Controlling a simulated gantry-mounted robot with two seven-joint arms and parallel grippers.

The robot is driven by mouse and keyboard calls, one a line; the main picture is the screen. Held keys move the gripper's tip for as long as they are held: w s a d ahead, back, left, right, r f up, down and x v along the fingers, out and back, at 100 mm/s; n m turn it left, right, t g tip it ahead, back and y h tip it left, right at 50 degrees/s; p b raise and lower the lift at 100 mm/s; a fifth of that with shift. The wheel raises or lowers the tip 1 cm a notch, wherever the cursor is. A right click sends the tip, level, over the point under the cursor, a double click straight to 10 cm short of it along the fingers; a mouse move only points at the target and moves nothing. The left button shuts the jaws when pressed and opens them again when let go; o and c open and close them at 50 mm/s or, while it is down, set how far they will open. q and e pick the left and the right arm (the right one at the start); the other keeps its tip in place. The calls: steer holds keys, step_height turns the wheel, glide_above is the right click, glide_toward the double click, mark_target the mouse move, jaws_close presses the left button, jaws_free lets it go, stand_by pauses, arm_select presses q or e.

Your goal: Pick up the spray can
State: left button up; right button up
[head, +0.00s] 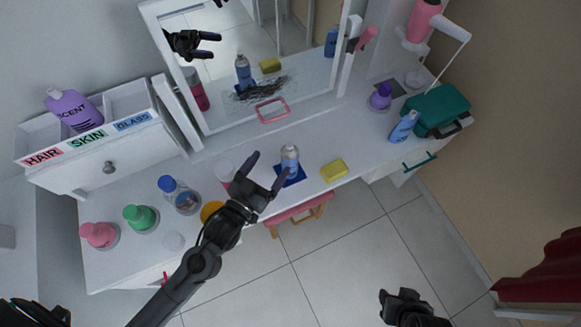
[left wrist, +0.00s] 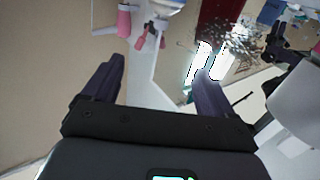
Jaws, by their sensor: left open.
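The spray can (head: 290,160), blue and pale grey, stands upright on a small dark blue mat (head: 299,177) on the white counter, in front of the mirror. My left gripper (head: 268,168) is open beside it on the left, with one fingertip close to the can. I cannot tell whether they touch. The open fingers also show in the left wrist view (left wrist: 160,78), with no can clearly visible between them. My right gripper (head: 400,297) is low in the head view, away from the counter, and its jaws are unclear.
A yellow sponge (head: 334,170) lies right of the can. Several bottles, including a blue-capped one (head: 180,194), stand on the left. A blue bottle (head: 404,126) and a teal case (head: 438,108) are on the right. The mirror (head: 255,60) rises behind; a stool (head: 300,213) is below.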

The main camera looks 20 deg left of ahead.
arm_select(q)
steer(key=b, duration=0.6)
glide_toward(285, 162)
steer(key=w, duration=0.4)
steer(key=shift+d+b, duration=0.2)
steer(key=shift+b, duration=0.4)
steer(key=w, duration=0.5)
steer(key=shift+w+d+b, duration=0.15)
steer(key=shift+d+b, duration=0.25)
steer(key=shift+w+d+f, duration=0.15)
steer(key=shift+w, duration=0.3)
steer(key=w, duration=0.2)
steer(key=w+d+b, duration=0.1)
steer(key=w, duration=0.1)
steer(key=shift+w+f, duration=0.1)
arm_select(e)
step_height(285, 162, down, 12)
steer(key=shift+w, duration=0.2)
arm_select(q)
steer(key=shift+c, duration=0.3)
steer(key=c, duration=1.3)
